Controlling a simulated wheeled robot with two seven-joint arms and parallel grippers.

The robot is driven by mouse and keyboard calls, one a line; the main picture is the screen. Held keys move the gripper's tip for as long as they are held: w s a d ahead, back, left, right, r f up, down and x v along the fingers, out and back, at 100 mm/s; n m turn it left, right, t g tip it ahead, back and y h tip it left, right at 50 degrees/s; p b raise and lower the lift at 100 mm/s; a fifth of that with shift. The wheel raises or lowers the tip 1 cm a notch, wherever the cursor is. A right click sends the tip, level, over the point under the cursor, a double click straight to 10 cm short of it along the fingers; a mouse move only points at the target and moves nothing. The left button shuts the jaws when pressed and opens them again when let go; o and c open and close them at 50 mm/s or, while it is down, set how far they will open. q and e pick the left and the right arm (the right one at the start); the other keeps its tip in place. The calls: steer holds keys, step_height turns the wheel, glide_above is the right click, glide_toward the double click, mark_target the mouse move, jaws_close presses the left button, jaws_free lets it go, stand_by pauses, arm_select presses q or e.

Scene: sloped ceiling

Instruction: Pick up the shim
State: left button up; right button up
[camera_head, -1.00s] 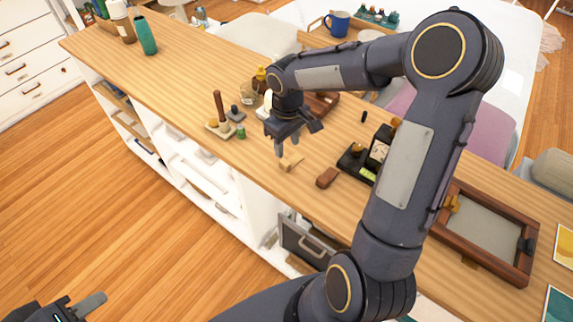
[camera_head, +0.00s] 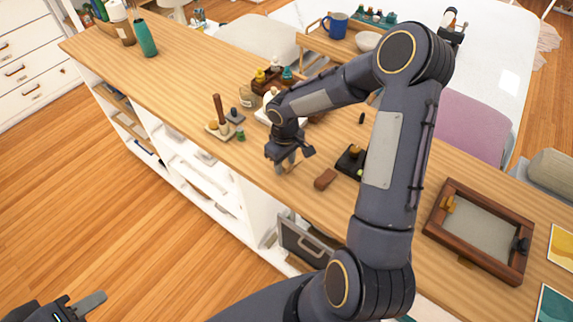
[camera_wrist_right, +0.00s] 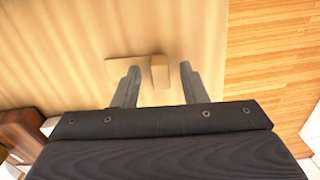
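The shim (camera_wrist_right: 159,72) looks like a small light tan wooden piece, with a raised block and a flat part spreading to its left in the right wrist view. It lies on the wooden counter (camera_head: 190,95), close to the front edge. My right gripper (camera_head: 283,165) points down over it in the head view and hides most of it. In the wrist view the two fingers of my right gripper (camera_wrist_right: 160,80) are apart, one on each side of the raised block, with gaps. My left gripper (camera_head: 80,305) is at the bottom left, partly cut off, away from the counter.
A brown block (camera_head: 325,179) lies just right of the right gripper. A black holder (camera_head: 351,160) stands behind it, partly hidden by my arm. A stand with a brown handle (camera_head: 218,128) and a green bottle (camera_head: 240,135) are to the left. A framed tray (camera_head: 480,230) lies at right.

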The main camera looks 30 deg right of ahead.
jaws_close()
steer(key=shift+r, duration=0.1)
steer(key=shift+r, duration=0.15)
step_height(320, 180, up, 2)
steer(key=shift+r, duration=0.1)
steer(key=s+a+r+b, duration=0.4)
steer(key=a+r, duration=0.6)
steer(key=a, duration=0.3)
steer(key=shift+s+r, duration=0.2)
steer(key=shift+s, duration=0.45)
